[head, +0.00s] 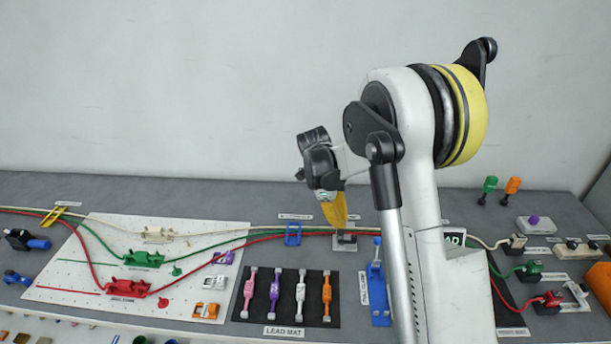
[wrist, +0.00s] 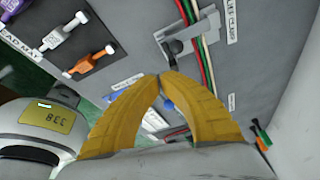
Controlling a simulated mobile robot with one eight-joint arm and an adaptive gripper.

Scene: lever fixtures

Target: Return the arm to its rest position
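My gripper (head: 338,224) points down over the right-middle of the grey bench in the head view, its yellow fingers just above a small cable clamp (head: 345,241). In the wrist view the curved yellow fingers of my gripper (wrist: 167,75) meet at their tips, with nothing visible held between them. The clamp with its dark lever (wrist: 174,47) shows just beyond the tips in the wrist view. Whether the fingertips touch the lever cannot be told. My arm is bent, standing in front of the bench and hiding part of it.
Red, green and white cables (head: 268,233) run along the bench. A white board (head: 70,272) with coloured clips is at left. The dark lead mat (head: 258,308) holds several coloured leads. A blue fixture (head: 378,297) stands beside my arm. Plugs and sockets are at right. Space above the bench is clear.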

